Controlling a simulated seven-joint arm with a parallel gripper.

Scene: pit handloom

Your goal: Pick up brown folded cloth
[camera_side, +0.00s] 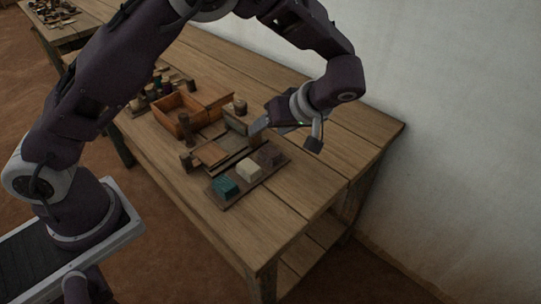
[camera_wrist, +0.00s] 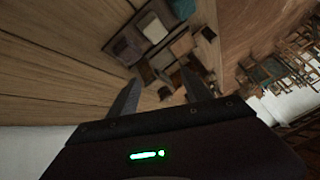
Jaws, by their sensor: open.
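The brown folded cloth (camera_side: 268,157) lies at the far right end of a flat wooden tray (camera_side: 222,201) on the table. In the wrist view the cloth (camera_wrist: 127,48) shows as a dull brown block at the upper left of centre, beyond the fingertips. Beside it on the tray are a cream folded cloth (camera_side: 249,171) and a teal folded cloth (camera_side: 225,186). My gripper (camera_side: 287,136) is open and empty, above the table near the brown cloth and apart from it. Its two spread fingers also show in the wrist view (camera_wrist: 158,80).
An open wooden box (camera_side: 178,122) and several spools stand left of the tray. Small wooden blocks and flat pieces (camera_side: 211,153) lie close to it. The table's right part (camera_side: 345,150) is bare, with a white wall (camera_side: 450,120) behind.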

